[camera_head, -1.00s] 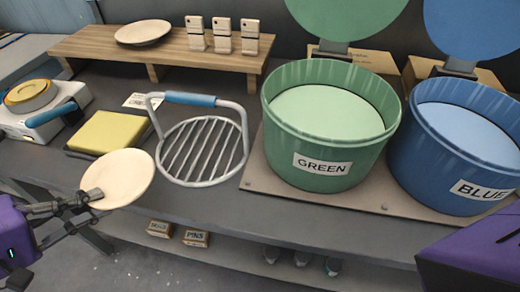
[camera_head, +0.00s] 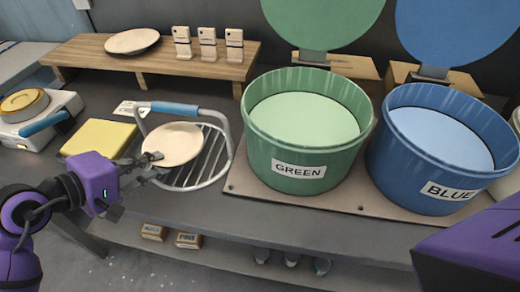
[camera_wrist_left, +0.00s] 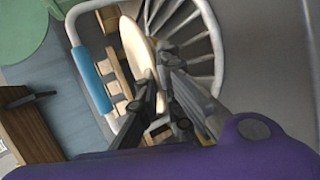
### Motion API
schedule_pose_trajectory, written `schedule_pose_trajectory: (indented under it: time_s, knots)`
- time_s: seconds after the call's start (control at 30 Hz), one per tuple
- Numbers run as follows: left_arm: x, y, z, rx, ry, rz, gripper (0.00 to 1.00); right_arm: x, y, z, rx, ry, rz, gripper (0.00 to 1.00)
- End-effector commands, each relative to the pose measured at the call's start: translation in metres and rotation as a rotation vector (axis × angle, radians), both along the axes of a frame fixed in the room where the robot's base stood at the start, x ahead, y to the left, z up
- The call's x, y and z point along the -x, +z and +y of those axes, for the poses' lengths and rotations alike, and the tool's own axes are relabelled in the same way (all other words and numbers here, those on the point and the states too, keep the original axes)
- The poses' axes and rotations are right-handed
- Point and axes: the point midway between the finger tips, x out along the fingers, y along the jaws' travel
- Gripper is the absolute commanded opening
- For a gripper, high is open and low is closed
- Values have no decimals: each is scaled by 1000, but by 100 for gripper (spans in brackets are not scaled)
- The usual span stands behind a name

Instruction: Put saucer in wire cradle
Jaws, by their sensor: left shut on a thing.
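A cream saucer (camera_head: 178,143) is held at its left edge by my left gripper (camera_head: 152,160), which is shut on it. The saucer overlaps the left part of the wire cradle (camera_head: 214,163) in the head view; whether it touches the wires I cannot tell. The cradle is a round wire grid with a blue-gripped handle (camera_head: 175,108) arching over its back. In the left wrist view the saucer (camera_wrist_left: 136,50) shows nearly edge-on, between the fingertips (camera_wrist_left: 158,98) and inside the outline of the cradle (camera_wrist_left: 213,35). My right gripper is not in view.
A green bin (camera_head: 290,178) stands close to the cradle's right, with a blue bin (camera_head: 425,182) beyond it. A yellow pad (camera_head: 97,138) lies to the left. A wooden shelf (camera_head: 85,65) behind carries another saucer (camera_head: 132,41) and several small blocks.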

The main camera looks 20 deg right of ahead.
Motion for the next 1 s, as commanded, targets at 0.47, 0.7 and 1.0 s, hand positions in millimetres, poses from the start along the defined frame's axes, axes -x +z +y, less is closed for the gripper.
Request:
schedule_pose_trajectory:
  time_s: [0.47,0.7,1.0]
  knots:
    - [-13,-31,-21,2,3,2,0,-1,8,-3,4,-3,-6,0]
    - [-13,-35,-20,1,1,-1,0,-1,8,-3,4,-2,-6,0]
    - [-13,-40,-20,1,2,1,14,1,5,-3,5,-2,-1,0]
